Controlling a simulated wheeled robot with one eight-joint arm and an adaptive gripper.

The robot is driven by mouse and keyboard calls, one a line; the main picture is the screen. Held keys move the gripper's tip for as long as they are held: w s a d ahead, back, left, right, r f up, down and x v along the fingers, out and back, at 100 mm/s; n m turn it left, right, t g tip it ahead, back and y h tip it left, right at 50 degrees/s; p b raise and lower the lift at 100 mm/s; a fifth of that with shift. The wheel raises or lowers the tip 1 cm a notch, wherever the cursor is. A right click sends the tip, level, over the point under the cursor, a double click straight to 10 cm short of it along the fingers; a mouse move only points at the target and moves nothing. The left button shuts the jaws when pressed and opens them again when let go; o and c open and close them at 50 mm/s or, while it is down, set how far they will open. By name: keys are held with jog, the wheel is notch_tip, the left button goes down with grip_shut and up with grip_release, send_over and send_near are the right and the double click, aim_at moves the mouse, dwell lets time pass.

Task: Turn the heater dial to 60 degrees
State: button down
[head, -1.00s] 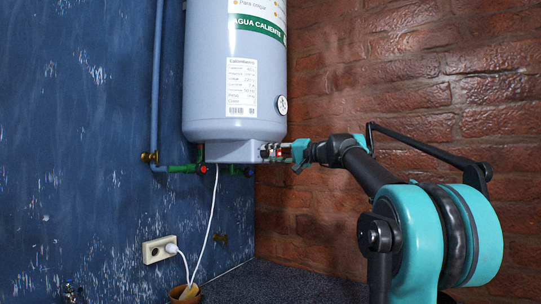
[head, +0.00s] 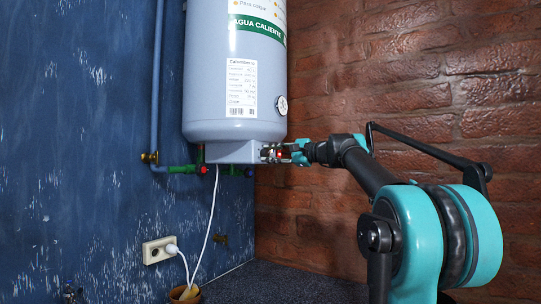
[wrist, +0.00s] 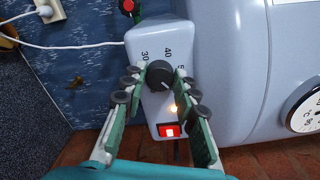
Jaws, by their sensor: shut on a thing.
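The heater (head: 212,60) is a large pale blue-grey tank on the wall, with a control box (head: 232,152) under it. In the wrist view the black dial (wrist: 159,75) sits on the box face, with 30 and 40 printed beside it and another number partly hidden by a finger. A small pale mark shows at the dial's lower right; the exact setting is hard to read. My gripper (wrist: 160,77) is shut on the dial, one finger on each side. In the head view my gripper (head: 283,152) is at the box's right end and hides the dial.
A lit red switch (wrist: 168,130) and a small glowing lamp (wrist: 173,108) are beside the dial, between my fingers. A round gauge (head: 282,105) is on the tank. The brick wall (head: 420,90) stands close on the right. Pipes and a white cable (head: 213,210) hang left.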

jog(key=shift+m, duration=0.7)
jog(key=c, duration=1.2)
grip_release()
jog(key=shift+o, duration=0.2)
jog(key=v, duration=1.2)
jog(key=shift+w, duration=0.1)
